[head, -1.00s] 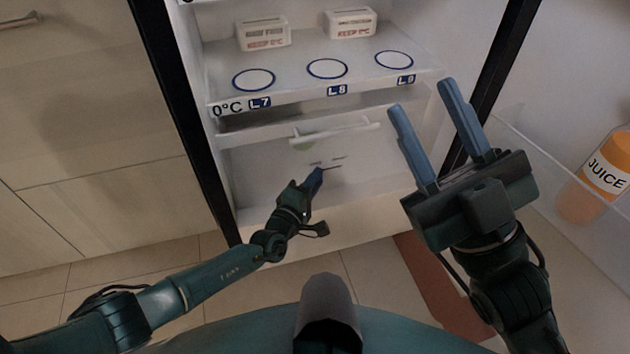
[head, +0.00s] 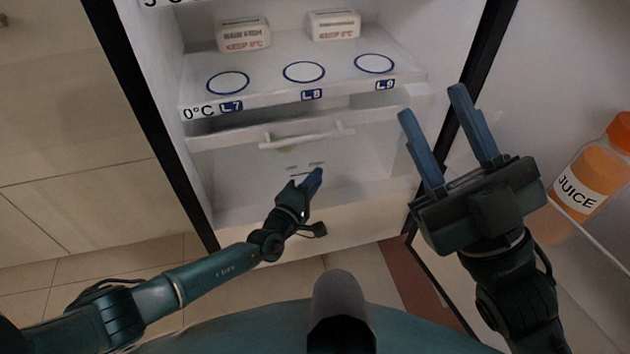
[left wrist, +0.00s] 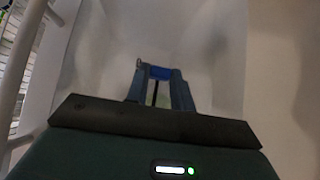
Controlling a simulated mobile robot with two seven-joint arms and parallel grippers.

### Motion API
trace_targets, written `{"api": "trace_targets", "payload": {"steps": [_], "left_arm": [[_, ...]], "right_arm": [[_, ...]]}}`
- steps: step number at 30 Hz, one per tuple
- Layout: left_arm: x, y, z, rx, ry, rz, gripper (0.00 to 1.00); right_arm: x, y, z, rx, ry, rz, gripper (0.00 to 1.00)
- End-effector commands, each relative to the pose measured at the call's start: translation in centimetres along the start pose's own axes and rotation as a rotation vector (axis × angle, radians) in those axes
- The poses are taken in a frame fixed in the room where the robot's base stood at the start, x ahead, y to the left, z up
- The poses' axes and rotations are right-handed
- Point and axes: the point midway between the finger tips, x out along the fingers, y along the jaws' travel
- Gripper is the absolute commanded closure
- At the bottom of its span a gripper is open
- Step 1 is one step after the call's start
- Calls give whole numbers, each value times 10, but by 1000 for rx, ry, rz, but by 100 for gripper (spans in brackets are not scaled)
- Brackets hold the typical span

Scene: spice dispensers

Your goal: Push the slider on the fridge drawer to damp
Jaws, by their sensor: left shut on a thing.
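Small dark marks and a thin dark slider line (head: 303,174) show on the drawer front below the handle. My left gripper (head: 316,176) has its blue fingertips at the right end of this line. In the left wrist view its fingertips (left wrist: 159,74) are close together near a pale, blurred surface. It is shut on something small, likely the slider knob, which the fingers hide. My right gripper (head: 432,102) is open and empty, to the right of the drawer.
The shelf (head: 340,84) above the drawer has blue rings and two white boxes (head: 243,36) (head: 334,25). An orange juice bottle (head: 592,182) stands in the fridge door at the right. Dark fridge frame edges (head: 150,125) run beside the drawer.

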Motion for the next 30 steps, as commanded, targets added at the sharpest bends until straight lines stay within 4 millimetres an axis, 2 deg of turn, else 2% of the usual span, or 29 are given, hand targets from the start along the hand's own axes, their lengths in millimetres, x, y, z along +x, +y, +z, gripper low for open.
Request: {"api": "trace_targets", "payload": {"steps": [4, 5, 12, 20, 23, 26, 30], "left_arm": [[4, 2, 2, -1, -6, 0, 100], [4, 2, 3, -1, -6, 0, 76], [3, 2, 2, -1, -5, 0, 56], [1, 1, 2, -1, -4, 0, 55], [-5, 2, 2, -1, -4, -2, 55], [-20, 3, 2, -1, -4, -4, 55], [-51, 5, 2, -2, -5, -4, 55]], "right_arm": [[0, 0, 0, -1, 3, 0, 64], [0, 0, 0, -2, 4, 0, 64], [2, 1, -2, -6, 11, 0, 64], [3, 1, -2, -5, 11, 0, 64], [5, 3, -4, -2, 6, 0, 64], [0, -1, 6, 50, -74, 11, 64], [-9, -8, 19, 127, -194, 24, 64]]}}
